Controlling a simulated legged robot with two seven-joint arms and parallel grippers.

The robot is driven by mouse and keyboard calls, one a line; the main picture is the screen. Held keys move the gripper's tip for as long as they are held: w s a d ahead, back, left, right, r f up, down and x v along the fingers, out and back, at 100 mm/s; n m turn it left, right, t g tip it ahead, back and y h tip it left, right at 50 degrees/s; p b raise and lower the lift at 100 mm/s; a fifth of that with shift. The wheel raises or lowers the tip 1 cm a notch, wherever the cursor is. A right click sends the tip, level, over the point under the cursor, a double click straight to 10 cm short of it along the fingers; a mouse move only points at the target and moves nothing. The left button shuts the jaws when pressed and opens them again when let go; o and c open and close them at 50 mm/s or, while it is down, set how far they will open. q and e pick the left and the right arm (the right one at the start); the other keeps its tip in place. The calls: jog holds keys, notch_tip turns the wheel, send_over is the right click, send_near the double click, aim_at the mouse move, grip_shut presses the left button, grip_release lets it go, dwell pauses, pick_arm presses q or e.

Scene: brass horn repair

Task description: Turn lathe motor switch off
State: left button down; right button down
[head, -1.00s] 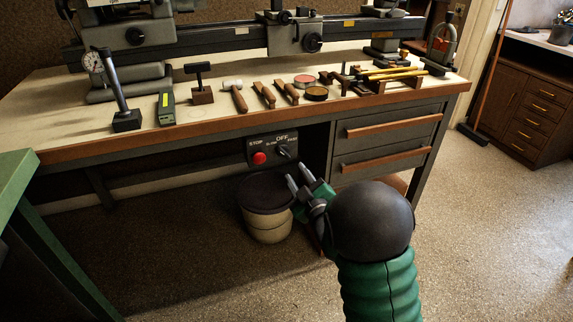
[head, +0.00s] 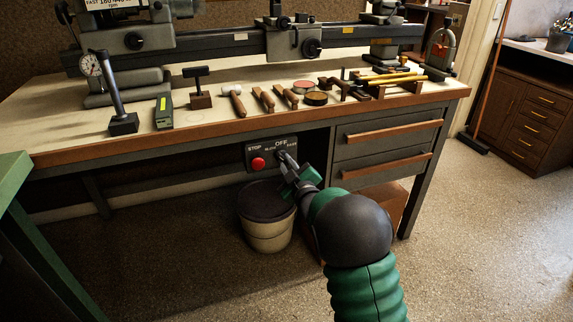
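The switch panel (head: 252,150) is a dark box under the front edge of the bench. It has a red stop button (head: 258,164) on its left and a rotary motor switch (head: 281,153) under the word OFF on its right. My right gripper (head: 285,161) is at the switch, its fingertips over the knob. The fingers hide most of the knob, so I cannot tell its setting or whether they grip it. My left gripper is not in view.
The bench top (head: 60,113) holds a lathe (head: 230,40), a dial gauge stand (head: 112,95) and several hand tools. A bucket (head: 267,228) stands below the panel. Drawers (head: 385,135) are to its right. A green table edge (head: 14,180) is at the left.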

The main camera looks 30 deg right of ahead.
jog(key=shift+f, duration=0.1)
dwell(0.4)
jog(key=m+p, duration=0.1)
jog(key=m, duration=0.2)
jog(key=shift+a+m, duration=0.1)
jog(key=shift+m, duration=0.2)
jog(key=shift+m+p, duration=0.95)
jog(key=shift+m, duration=1.05)
jog(key=shift+f, duration=0.1)
jog(key=c, duration=1.4)
grip_release()
jog(key=shift+c, duration=0.2)
jog(key=p+v, duration=0.4)
jog(key=v, duration=1.2)
jog(key=shift+s, duration=0.4)
